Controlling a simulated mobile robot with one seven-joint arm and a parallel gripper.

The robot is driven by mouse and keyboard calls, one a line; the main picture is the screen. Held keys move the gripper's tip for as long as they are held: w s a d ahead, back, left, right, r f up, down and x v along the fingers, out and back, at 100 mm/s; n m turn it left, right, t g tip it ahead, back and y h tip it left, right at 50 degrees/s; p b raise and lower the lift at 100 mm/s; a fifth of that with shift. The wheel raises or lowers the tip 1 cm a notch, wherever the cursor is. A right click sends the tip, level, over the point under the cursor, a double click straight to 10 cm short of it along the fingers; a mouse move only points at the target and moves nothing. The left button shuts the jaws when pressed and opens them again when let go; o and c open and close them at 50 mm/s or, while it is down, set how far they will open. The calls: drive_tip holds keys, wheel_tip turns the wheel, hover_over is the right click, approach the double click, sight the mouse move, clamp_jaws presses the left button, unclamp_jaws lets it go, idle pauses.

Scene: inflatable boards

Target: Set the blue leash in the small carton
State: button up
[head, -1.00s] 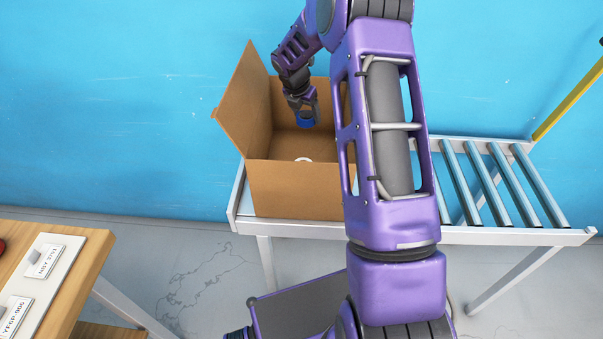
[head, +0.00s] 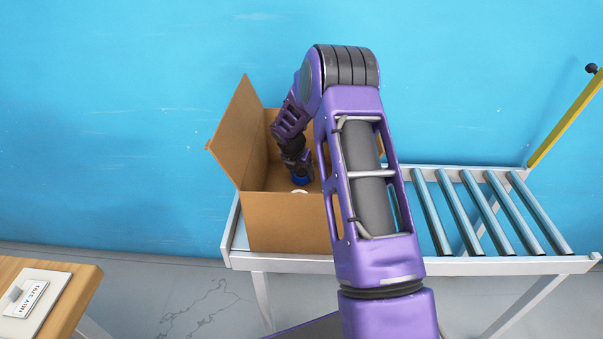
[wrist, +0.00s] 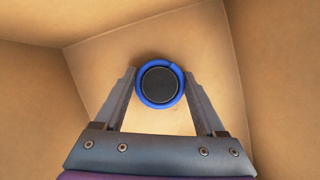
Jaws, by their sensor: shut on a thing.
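The open cardboard carton (head: 286,226) stands on the left end of the roller conveyor, its left flap raised. My gripper (head: 300,173) reaches down inside it, pointing downward. It is shut on the blue leash (head: 303,181), which looks like a small blue ring low in the carton. In the wrist view, the leash (wrist: 160,102) sits between the two fingertips of my gripper (wrist: 160,78), with a dark round centre. Cardboard surrounds it. I cannot tell whether the leash touches the carton floor. My arm hides the carton's right side.
A small white round thing (head: 299,191) shows inside the carton near its front wall. The conveyor (head: 470,266) has bare rollers to the right. A wooden table (head: 84,290) with a labelled plate is at lower left. A blue wall stands behind.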

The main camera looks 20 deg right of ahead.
drive_tip(key=shift+f, duration=0.15)
drive_tip(key=o, duration=1.5)
drive_tip(key=p+v, duration=0.2)
drive_tip(key=v, duration=1)
